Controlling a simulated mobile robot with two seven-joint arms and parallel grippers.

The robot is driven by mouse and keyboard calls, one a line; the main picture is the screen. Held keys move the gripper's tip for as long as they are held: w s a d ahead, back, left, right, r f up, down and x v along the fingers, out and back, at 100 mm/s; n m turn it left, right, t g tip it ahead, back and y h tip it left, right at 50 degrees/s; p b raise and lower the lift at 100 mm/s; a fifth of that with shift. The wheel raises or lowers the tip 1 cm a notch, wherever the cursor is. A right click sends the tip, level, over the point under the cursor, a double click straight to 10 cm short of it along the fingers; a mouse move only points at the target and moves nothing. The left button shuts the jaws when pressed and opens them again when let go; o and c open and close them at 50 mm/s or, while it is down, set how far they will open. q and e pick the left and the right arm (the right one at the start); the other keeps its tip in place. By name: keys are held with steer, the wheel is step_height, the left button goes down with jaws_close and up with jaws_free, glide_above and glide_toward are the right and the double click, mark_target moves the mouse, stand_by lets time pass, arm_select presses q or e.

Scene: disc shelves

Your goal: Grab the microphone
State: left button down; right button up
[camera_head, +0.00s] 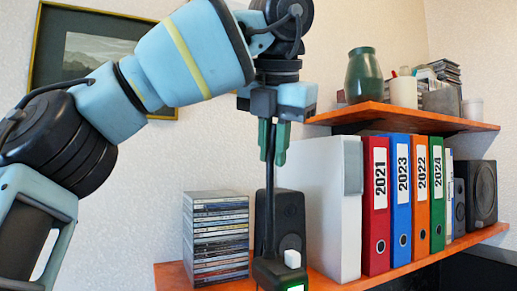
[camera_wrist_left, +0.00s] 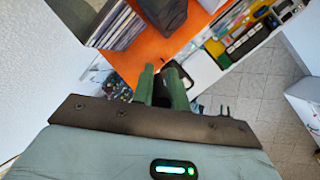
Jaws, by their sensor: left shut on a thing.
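The microphone (camera_head: 269,195) is a thin dark upright stem on a black base with a white block and a small green light, at the bottom of the head view. My left gripper (camera_head: 273,152) comes down from above, its green fingers shut on the upper part of the stem. The fingers hide the microphone's top. In the left wrist view the two green fingertips (camera_wrist_left: 162,82) are close together with a dark part between them. The base is cut off by the lower edge of the head view, so I cannot tell whether it touches the shelf. My right gripper is not in view.
A stack of discs (camera_head: 217,238) stands left of the microphone on the orange lower shelf (camera_head: 420,262). A dark speaker (camera_head: 290,218) is close behind it. A white box (camera_head: 322,205) and several binders (camera_head: 376,205) stand to the right. The upper shelf (camera_head: 398,117) holds a green vase (camera_head: 362,76).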

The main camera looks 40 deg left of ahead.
arm_select(q)
steer(key=s+d, duration=0.3)
steer(key=d, duration=0.2)
steer(key=shift+d, duration=0.4)
